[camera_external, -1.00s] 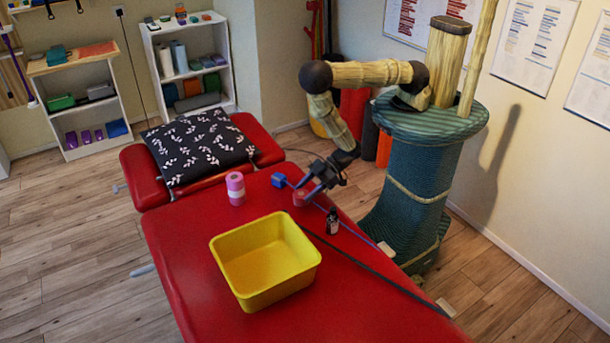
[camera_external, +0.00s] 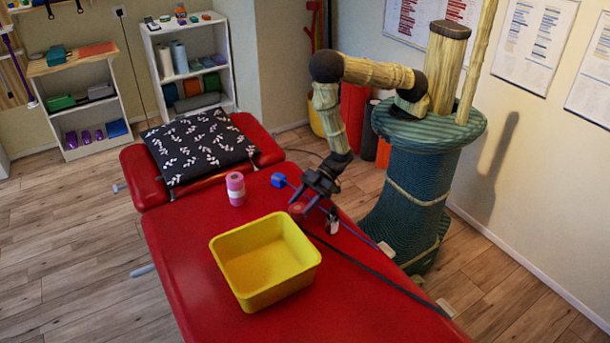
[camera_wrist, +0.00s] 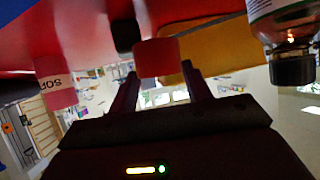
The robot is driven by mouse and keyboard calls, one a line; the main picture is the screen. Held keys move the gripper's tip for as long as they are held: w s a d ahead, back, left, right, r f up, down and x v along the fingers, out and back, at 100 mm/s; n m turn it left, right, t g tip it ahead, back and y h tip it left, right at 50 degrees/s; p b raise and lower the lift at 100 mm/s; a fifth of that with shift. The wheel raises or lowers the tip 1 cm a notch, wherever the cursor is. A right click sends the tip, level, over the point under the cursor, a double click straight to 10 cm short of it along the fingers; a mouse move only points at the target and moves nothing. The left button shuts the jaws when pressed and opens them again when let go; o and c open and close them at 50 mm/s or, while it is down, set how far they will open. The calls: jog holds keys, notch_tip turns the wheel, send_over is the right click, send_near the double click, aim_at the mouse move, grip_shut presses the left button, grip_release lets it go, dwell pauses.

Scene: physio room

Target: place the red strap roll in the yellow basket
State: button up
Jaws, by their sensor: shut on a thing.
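The red strap roll (camera_external: 296,208) is at my gripper (camera_external: 306,204), over the red couch top and just right of the basket's far corner. In the wrist view the red roll (camera_wrist: 158,58) sits between the two fingers of my gripper (camera_wrist: 160,85), which is shut on it. I cannot tell whether it is clear of the couch. The yellow basket (camera_external: 232,278) stands open and empty on the couch, toward the camera and left of the gripper. Part of the basket (camera_wrist: 212,45) shows behind the roll in the wrist view.
A small bottle (camera_external: 333,228) stands close to the gripper's right, partly hidden; it looms large in the wrist view (camera_wrist: 284,30).

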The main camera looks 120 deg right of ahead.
aim_at(302, 208)
jog(key=w+a, duration=0.1)
jog(key=w+a+r+n+y+b, duration=0.1)
jog(key=a, duration=0.1)
jog(key=s+a+r+n+g+y+b, duration=0.1)
jog(key=a+r+n+y+b, duration=0.1)
jog(key=a, duration=0.8)
jog(key=s+a+r+n+g+y+b, duration=0.2)
jog(key=a+n+y+b, duration=0.1)
jog(key=a, duration=0.7)
jog(key=n+b, duration=0.1)
jog(key=b, duration=0.1)
jog(key=shift+s+r+b, duration=0.15)
jog(key=shift+r+b, duration=0.05)
jog(key=shift+b, duration=0.15)
jog(key=shift+f, duration=0.15)
jog(key=shift+f, duration=2.8)
jog(key=shift+f, duration=0.1)
jog(key=shift+f, duration=1.8)
jog(key=shift+f+b, duration=0.1)
jog(key=shift+b, duration=0.2)
